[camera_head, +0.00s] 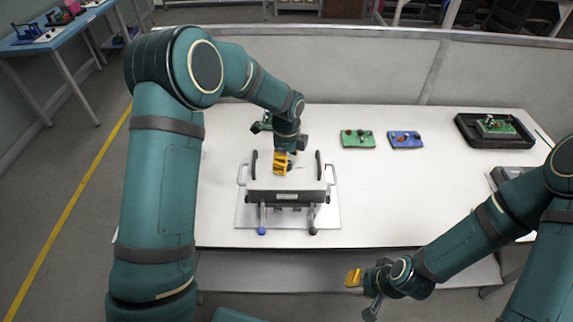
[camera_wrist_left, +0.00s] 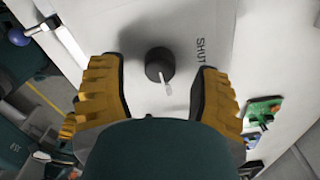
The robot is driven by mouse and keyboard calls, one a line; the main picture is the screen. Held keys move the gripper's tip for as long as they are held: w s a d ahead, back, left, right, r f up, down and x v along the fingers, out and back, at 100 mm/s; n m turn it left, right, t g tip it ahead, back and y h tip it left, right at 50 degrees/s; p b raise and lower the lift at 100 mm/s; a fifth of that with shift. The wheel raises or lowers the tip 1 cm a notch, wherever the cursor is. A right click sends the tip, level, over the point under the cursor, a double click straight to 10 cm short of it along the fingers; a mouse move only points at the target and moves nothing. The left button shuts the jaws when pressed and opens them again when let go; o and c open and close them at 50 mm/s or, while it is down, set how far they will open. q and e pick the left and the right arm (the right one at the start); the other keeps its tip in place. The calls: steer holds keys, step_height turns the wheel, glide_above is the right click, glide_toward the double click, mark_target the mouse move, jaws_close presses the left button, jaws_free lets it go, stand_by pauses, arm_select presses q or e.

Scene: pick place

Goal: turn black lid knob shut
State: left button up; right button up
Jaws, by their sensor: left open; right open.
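The word SHUT is printed to the right of the knob. My left gripper (camera_head: 284,163) is over the lid, open, its yellow fingers on either side of the knob in the wrist view with gaps on both sides. In the head view the gripper mostly hides the knob. My right gripper (camera_head: 361,291) is open and empty before the table's front edge.
A green board (camera_head: 358,139) and a blue board (camera_head: 405,140) lie behind and right of the box. A black tray (camera_head: 470,134) with a green piece is at the back right.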

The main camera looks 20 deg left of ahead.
arm_select(q)
steer(key=shift+f, duration=0.85)
jaws_close()
